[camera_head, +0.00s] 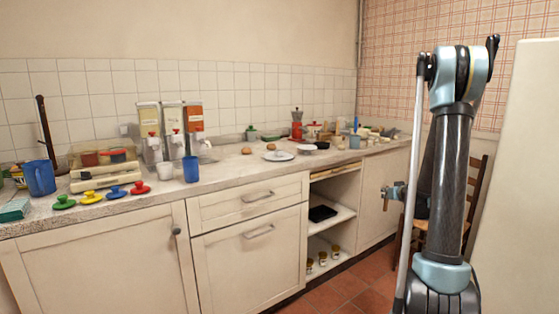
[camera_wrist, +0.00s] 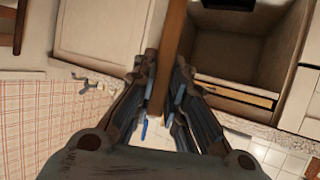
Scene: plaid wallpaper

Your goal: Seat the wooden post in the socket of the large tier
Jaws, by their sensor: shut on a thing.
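In the wrist view my gripper (camera_wrist: 168,92) is shut on the wooden post (camera_wrist: 172,35), a plain brown bar. The post runs up from between the fingers to the top edge of the picture. Its grip end is partly hidden by the fingers. In the head view a white round plate-like piece (camera_head: 278,156) lies on the counter, with a smaller white one (camera_head: 308,147) behind it to the right. The larger may be the large tier, but no socket can be made out. My gripper is away from both, in front of the cabinets at the right.
The counter (camera_head: 235,170) holds a blue cup (camera_head: 191,169), a white cup (camera_head: 166,171), dispensers (camera_head: 173,130) and a red moka pot (camera_head: 297,124). Several small items crowd its far right end. An open shelf (camera_head: 330,215) lies below. A wooden chair (camera_head: 474,195) stands behind my arm.

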